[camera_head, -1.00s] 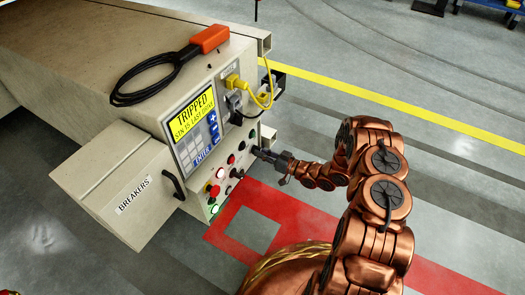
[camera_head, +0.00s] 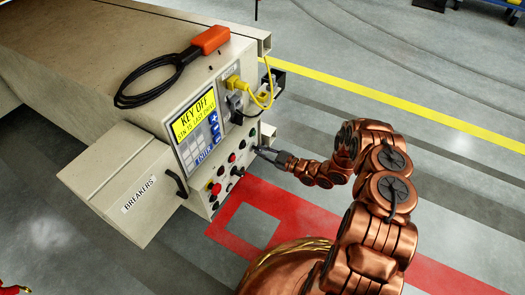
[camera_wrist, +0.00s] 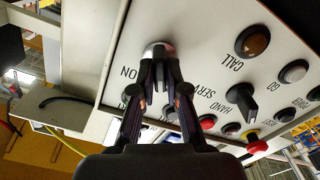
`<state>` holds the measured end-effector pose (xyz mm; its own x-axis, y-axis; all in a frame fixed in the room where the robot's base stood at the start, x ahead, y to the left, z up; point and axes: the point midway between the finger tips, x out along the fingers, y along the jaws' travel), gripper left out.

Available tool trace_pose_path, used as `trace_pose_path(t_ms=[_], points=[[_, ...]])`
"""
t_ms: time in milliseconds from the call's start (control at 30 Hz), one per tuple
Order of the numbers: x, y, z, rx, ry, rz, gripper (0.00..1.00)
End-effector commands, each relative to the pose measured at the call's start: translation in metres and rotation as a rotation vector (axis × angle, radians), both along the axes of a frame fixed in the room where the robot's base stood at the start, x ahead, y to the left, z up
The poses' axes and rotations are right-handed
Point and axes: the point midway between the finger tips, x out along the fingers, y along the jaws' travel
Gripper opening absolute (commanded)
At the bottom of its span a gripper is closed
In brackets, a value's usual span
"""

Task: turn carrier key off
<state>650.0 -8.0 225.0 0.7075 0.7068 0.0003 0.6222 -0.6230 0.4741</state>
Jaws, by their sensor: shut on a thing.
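The carrier (camera_head: 95,50) is a beige box with a control panel on its end face. Its yellow display (camera_head: 194,115) reads "KEY OFF" with a smaller line below. My gripper (camera_head: 262,150) reaches the panel's right edge from the right. In the wrist view my gripper (camera_wrist: 160,66) has its fingertips closed together at a round silver key switch (camera_wrist: 157,47), beside lettering ending in "ON". The fingers hide the key itself, so its angle cannot be read. The panel's indicator lamps look dark.
A black selector knob (camera_wrist: 241,98), an amber CALL button (camera_wrist: 252,41) and a red button with a yellow collar (camera_wrist: 257,146) are near the gripper. An orange pendant (camera_head: 209,40) with black cable lies on top. The breakers box (camera_head: 125,185) juts out left. Floor at right is clear.

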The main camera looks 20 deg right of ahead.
Motion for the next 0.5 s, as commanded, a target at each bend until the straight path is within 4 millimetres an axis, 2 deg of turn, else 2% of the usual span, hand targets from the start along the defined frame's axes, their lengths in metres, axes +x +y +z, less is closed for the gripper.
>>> trace_pose_path(t_ms=[500], points=[[0.0001,0.0015,0.0004,-0.033,-0.034,0.003,0.0]])
